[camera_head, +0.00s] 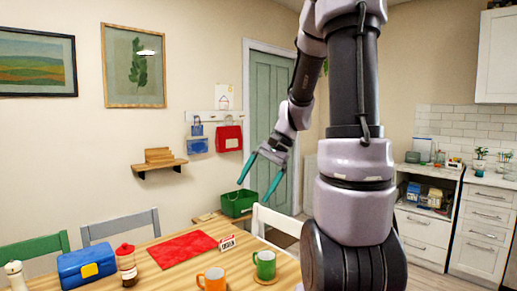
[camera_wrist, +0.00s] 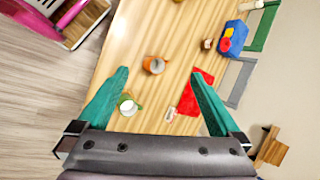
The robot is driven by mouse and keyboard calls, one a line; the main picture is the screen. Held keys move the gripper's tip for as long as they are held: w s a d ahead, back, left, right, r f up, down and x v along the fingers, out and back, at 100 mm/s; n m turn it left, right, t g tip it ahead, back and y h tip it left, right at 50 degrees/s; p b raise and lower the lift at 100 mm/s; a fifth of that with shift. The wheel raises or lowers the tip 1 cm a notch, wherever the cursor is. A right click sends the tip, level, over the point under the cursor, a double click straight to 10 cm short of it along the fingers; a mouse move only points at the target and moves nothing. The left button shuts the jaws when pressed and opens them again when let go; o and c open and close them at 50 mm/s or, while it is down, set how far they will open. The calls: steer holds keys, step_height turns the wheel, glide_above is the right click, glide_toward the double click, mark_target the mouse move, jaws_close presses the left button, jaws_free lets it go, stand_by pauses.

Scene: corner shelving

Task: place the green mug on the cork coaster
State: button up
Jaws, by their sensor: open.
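The green mug (camera_head: 265,263) stands upright near the front edge of the wooden table, and it also shows in the wrist view (camera_wrist: 130,107). The cork coaster (camera_head: 266,281) shows as a thin round disc under the mug's base; the mug appears to rest on it and hides most of it. My gripper (camera_head: 252,193) has teal fingers spread apart with nothing between them. It is raised well above the table, apart from the mug. In the wrist view my gripper (camera_wrist: 160,71) shows both fingers wide open, with the table below.
An orange mug (camera_head: 212,280) stands left of the green mug. A red cloth (camera_head: 183,249), a small sign (camera_head: 227,243), a jar (camera_head: 126,265) and a blue box (camera_head: 87,268) are also on the table. A white chair (camera_head: 277,224) and a green crate (camera_head: 238,204) stand behind.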

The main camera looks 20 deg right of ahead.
steer(key=s+a+r+n+t+h, duration=0.3)
steer(key=s+a+r+n+t, duration=0.1)
steer(key=s+r, duration=0.7)
steer(key=shift+s+r+n+t+h, duration=0.35)
steer(key=shift+r+n+t, duration=0.3)
steer(key=shift+t, duration=0.25)
steer(key=shift+w+a, duration=0.1)
